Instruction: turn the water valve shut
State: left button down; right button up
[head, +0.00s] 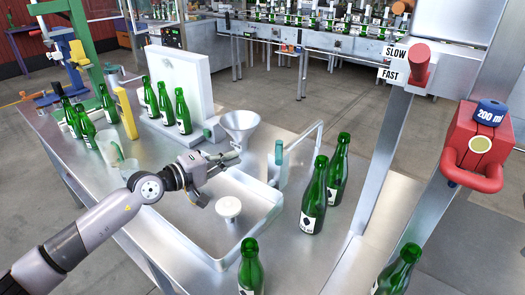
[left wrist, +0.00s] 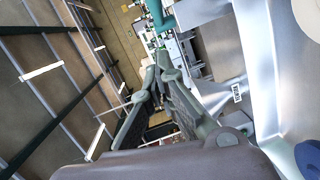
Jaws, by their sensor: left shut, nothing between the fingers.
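The water valve appears to be the teal handle (head: 279,152) on the pale tap at the right rear of the sink (head: 268,213). The tap's bent spout (head: 305,141) rises beside it. My left gripper (head: 238,156) is over the rear of the sink, left of the handle and apart from it, with its fingers shut and empty. In the left wrist view the fingertips (left wrist: 156,78) meet, and a teal part (left wrist: 163,16) shows beyond them near the top edge. I cannot tell how far the valve is turned. My right gripper is not in view.
A metal funnel (head: 240,124) stands close behind my left gripper. A white round knob-like piece (head: 229,207) stands in the sink. Green bottles (head: 314,196) stand right of the sink, others (head: 182,112) at the left rear. A red dispenser (head: 475,147) is on the right post.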

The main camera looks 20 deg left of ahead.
pick_arm(q)
jog(key=p, duration=0.2)
send_near(277, 149)
jog(key=w+a, duration=0.2)
jog(key=w, duration=0.1)
jog(key=d, duration=0.1)
jog(key=d+p, duration=0.2)
jog(key=d, duration=0.1)
jog(key=shift+w+f, duration=0.35)
jog(key=shift+w, duration=0.05)
jog(key=shift+w+f, duration=0.1)
